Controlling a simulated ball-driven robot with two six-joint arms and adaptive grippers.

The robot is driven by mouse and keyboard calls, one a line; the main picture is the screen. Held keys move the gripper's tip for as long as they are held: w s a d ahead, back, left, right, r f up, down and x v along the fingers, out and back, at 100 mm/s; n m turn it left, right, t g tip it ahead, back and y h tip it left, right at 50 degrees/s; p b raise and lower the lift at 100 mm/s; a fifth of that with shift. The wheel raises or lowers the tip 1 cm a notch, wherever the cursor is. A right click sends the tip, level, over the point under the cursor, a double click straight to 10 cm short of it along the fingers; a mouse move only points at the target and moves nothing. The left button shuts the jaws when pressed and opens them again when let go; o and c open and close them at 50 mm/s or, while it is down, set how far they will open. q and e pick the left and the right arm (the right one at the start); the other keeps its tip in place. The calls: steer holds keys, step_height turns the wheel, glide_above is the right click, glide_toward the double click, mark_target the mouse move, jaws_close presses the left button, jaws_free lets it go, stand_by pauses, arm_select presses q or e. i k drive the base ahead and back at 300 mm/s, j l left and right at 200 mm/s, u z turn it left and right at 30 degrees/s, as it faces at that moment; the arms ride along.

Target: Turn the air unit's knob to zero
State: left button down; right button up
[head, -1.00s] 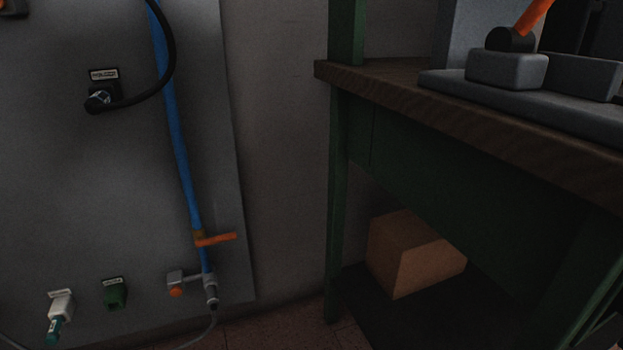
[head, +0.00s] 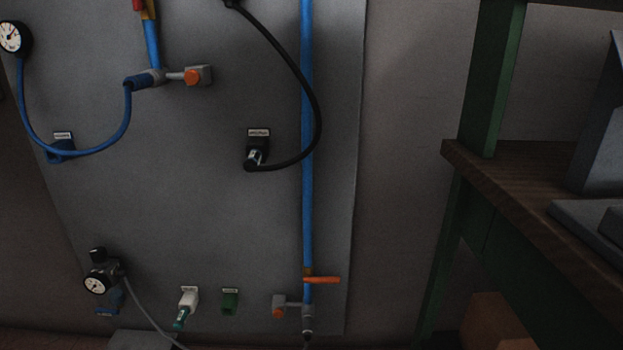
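The air unit (head: 101,279) is at the lower left of the grey panel in the head view. It is a dark body with a round white-faced gauge (head: 96,285) on its front and a black knob (head: 97,253) on top. A thin grey hose leaves its right side. The knob's setting and the gauge reading are too small to tell. Neither of my grippers shows in the view, and nothing touches the knob.
A blue vertical pipe (head: 307,180) with an orange lever (head: 321,280) runs down the panel. A black cable (head: 308,75) and a blue hose (head: 124,128) loop off the panel. A green-framed workbench (head: 486,80) stands at the right. A larger gauge (head: 13,38) is at the upper left.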

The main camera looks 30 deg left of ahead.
mark_target(99, 254)
steer(key=u, duration=1.85)
